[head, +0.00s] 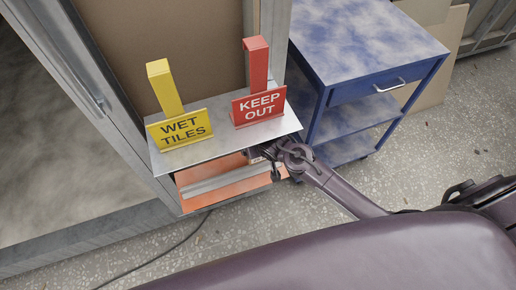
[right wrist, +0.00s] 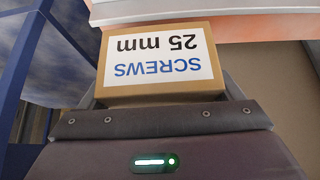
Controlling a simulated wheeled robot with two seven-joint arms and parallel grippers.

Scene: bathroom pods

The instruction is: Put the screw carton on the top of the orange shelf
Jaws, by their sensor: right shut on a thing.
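The screw carton (right wrist: 155,88) is a brown cardboard box with a white label reading "SCREWS 25 mm", upside down in the right wrist view. My right gripper (head: 268,153) is shut on it; the fingertips are partly hidden in the head view. The orange shelf (head: 225,194) stands against the tall panel, with orange parts below a flat grey top plate (head: 210,142). The gripper is at the right front side of this shelf, by the plate's edge. An orange and grey edge (right wrist: 235,14) shows just beyond the carton in the wrist view. My left gripper is not in view.
A yellow "WET TILES" sign (head: 180,128) and a red "KEEP OUT" sign (head: 259,105) stand on the grey plate, with a narrow gap between them. A blue cart (head: 362,45) stands close at the right. A dark cable (head: 165,258) lies on the floor.

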